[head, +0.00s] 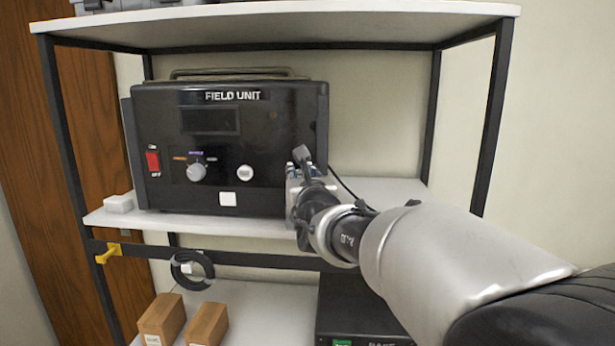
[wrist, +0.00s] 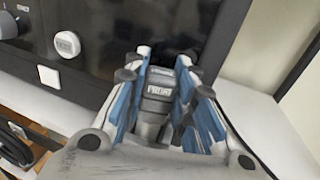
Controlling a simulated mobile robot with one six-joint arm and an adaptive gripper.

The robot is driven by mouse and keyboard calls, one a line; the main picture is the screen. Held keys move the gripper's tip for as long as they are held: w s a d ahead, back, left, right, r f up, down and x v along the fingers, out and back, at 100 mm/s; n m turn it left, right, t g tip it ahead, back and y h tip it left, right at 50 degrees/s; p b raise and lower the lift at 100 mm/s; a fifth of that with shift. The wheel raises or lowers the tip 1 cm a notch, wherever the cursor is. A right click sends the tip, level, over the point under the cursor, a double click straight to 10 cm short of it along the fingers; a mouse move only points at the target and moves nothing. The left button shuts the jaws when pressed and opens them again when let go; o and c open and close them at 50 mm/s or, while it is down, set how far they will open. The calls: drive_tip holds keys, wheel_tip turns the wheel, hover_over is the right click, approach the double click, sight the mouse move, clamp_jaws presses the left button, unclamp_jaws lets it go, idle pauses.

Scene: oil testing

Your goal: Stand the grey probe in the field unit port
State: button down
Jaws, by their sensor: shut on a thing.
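The field unit (head: 228,150) is a black box on the middle shelf, with a blank display, a red switch, a grey knob and a round white button. My gripper (head: 300,170) is in front of its lower right corner. In the wrist view my gripper (wrist: 168,95) has its blue-padded fingers shut on the grey probe (wrist: 157,100), which carries printed lettering. The probe points toward the dark front of the field unit (wrist: 110,35). The fingers hide its far end and any port there, so I cannot tell whether it is in the port.
The middle shelf (head: 385,192) is bare to the right of the unit. A small white block (head: 118,203) sits at its left end. A coiled black cable (head: 193,270) hangs below, above two brown boxes (head: 161,318). A dark box (head: 350,305) stands on the lower shelf.

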drive_tip(key=shift+f, duration=0.55)
drive_tip(key=c, duration=1.6)
unclamp_jaws()
drive_tip(key=shift+c, duration=0.2)
drive_tip(key=shift+s, duration=0.1)
drive_tip(key=v, duration=1.1)
